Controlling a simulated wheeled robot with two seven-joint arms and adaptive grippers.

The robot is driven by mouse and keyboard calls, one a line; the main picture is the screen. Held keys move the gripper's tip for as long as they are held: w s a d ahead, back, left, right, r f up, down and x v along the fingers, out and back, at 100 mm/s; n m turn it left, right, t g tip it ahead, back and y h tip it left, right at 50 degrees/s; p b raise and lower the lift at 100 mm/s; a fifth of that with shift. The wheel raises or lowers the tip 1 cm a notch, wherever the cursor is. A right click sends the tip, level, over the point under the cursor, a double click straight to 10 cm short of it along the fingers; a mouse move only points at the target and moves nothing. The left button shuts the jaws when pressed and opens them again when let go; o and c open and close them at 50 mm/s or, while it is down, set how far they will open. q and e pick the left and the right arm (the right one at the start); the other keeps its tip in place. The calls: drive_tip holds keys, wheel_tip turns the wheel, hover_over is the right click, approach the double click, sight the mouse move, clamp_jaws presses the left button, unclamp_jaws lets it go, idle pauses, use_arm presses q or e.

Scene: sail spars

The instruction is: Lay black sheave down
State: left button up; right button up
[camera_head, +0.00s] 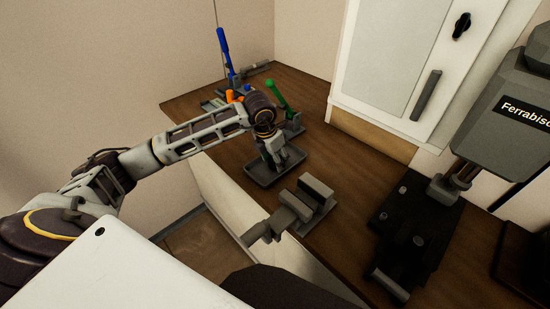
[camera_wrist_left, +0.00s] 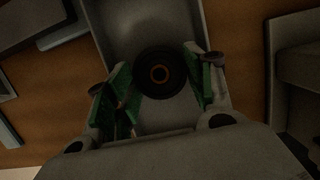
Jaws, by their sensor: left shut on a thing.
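The black sheave (camera_wrist_left: 160,74), a dark disc with a brownish ring around its centre hole, shows in the left wrist view between the green-padded fingers of my left gripper (camera_wrist_left: 163,82). My left gripper is shut on it. In the head view my left gripper (camera_head: 277,155) points down over a shallow grey tray (camera_head: 262,181) on the bench; the sheave cannot be made out there. The tray also shows below the sheave in the wrist view (camera_wrist_left: 125,30). The gap between sheave and tray floor cannot be judged. My right gripper is not in view.
A grey vise (camera_head: 306,203) stands on the wooden bench (camera_head: 345,215) just in front of the tray. A drill press (camera_head: 415,220) stands at the right. A green-handled tool (camera_head: 279,94) and a blue-handled one (camera_head: 225,50) stand behind my gripper. A white cabinet (camera_head: 400,60) hangs at the back.

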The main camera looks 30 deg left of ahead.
use_arm(q)
drive_tip(key=shift+f, duration=0.2)
drive_tip(key=o, duration=0.9)
drive_tip(key=shift+c, duration=0.5)
drive_tip(key=shift+r, duration=0.1)
drive_tip(key=shift+w+d+p+v, duration=0.15)
drive_tip(key=shift+p+v, duration=0.3)
drive_tip(key=shift+v, duration=0.5)
drive_tip(key=shift+w+p+v, duration=0.3)
drive_tip(key=shift+p+v, duration=0.1)
drive_tip(key=shift+v, duration=0.6)
drive_tip(key=shift+w+d+p+v, duration=0.15)
drive_tip(key=shift+p+v, duration=0.3)
drive_tip(key=shift+v, duration=0.5)
drive_tip(key=shift+r, duration=0.65)
